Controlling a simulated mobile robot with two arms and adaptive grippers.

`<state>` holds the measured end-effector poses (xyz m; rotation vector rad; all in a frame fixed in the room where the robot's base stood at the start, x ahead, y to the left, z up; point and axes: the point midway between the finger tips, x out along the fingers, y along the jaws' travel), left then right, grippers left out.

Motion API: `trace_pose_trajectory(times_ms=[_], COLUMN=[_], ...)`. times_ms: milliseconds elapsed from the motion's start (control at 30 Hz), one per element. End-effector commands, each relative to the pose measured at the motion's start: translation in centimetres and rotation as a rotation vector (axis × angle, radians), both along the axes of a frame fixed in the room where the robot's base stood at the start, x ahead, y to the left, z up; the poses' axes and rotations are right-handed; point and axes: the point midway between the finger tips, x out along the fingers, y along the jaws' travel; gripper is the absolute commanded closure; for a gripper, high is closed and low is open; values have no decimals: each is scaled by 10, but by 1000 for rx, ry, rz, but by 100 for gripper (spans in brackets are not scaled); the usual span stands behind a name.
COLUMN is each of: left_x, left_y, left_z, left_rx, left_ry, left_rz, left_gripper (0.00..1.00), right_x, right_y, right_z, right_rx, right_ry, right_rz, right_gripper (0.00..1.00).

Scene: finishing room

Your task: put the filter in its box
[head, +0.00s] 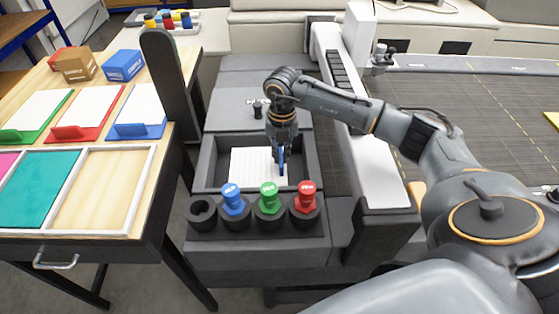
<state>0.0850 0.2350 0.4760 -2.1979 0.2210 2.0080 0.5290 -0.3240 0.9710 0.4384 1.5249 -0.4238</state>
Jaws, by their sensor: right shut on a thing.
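The filter (250,168), a white pleated panel, is at the dark grey open box (209,163) in the middle of the head view. It shows within the box's walls; I cannot tell whether it rests on the bottom. My right gripper (282,160) reaches down over the box from the right and is shut at the filter's right part. A narrow blue piece shows at its fingertips; I cannot tell if it belongs to the filter. The gripper hides part of the filter's right side. My left gripper is not in view.
Blue (233,199), green (268,197) and red (305,196) capped pieces stand in a dark holder along the box's front, beside an empty round socket (202,210). A wooden table (110,190) with coloured trays stands left. A white rail (375,180) runs right of the box.

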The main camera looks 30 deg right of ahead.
Motion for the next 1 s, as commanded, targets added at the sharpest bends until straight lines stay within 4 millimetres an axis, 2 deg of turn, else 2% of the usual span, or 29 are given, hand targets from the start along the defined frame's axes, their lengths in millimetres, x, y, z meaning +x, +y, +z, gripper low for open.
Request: trace_pose_trajectory(times_ms=[267, 567, 600, 700, 1000], left_x=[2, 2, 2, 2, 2], left_y=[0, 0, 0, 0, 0], left_z=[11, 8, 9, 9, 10], left_rx=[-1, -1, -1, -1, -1], left_ry=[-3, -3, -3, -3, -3], left_rz=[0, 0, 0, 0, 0], left_gripper=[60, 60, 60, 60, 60], right_x=[-1, 0, 0, 0, 0], right_y=[0, 0, 0, 0, 0], right_z=[-33, -37, -37, -37, -35], right_rx=[0, 1, -1, -1, -1], right_ry=[2, -1, 1, 1, 1], right_rz=[1, 1, 1, 1, 0], right_gripper=[100, 100, 83, 67, 67])
